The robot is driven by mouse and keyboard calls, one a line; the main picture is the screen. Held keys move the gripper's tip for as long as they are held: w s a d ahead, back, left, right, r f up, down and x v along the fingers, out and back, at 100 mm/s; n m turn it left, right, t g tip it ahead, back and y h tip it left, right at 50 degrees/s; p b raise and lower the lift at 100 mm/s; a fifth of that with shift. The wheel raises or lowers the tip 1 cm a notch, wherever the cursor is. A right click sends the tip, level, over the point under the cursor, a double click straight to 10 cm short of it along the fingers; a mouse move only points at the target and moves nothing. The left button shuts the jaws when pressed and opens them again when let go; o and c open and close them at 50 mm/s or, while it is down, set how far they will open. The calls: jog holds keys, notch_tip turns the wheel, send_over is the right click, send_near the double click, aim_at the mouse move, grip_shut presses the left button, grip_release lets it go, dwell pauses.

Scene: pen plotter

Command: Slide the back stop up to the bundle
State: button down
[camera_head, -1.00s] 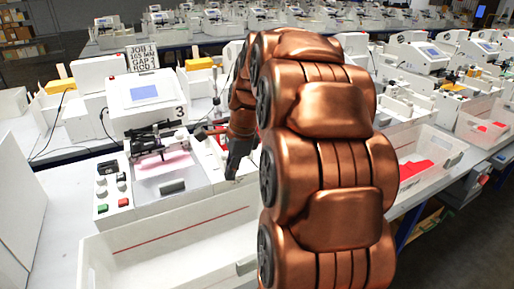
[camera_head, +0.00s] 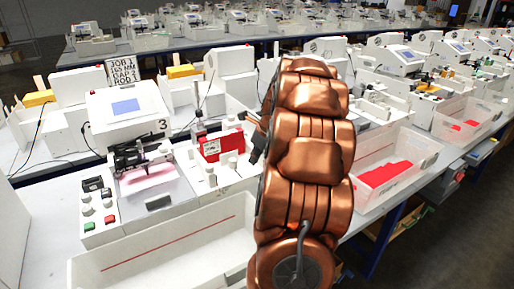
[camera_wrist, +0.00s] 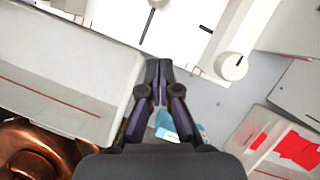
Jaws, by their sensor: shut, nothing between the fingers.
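A red bundle (camera_head: 222,146) with a small white label stands on the white feed deck right of machine 3 (camera_head: 128,108). White posts (camera_head: 211,176) and small blocks stand around it; I cannot tell which part is the back stop. In the wrist view, a white plate with dark slots (camera_wrist: 178,22) and a round white knob (camera_wrist: 231,66) lie beyond the fingertips. My gripper (camera_wrist: 159,82) is shut and empty, pointing toward the plate's edge. In the head view my gripper (camera_head: 257,143) is right of the bundle, partly hidden by my arm.
A white bin with a red line (camera_head: 165,250) stands in front of the machine. A clear bin with red pieces (camera_head: 388,176) is at the right. A job sign (camera_head: 122,72) stands behind. A blue item (camera_wrist: 176,126) shows below my fingers in the wrist view.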

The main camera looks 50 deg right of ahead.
aim_at(232, 161)
jog(key=p+x, duration=0.1)
jog(key=x, duration=0.3)
jog(key=shift+w+a, duration=0.15)
jog(key=shift+w, duration=0.1)
jog(key=shift+w+a+r+p, duration=0.1)
jog(key=shift+w+p, duration=0.55)
jog(key=shift+w, duration=0.4)
jog(key=shift+w+a, duration=0.1)
jog(key=shift+w, duration=0.55)
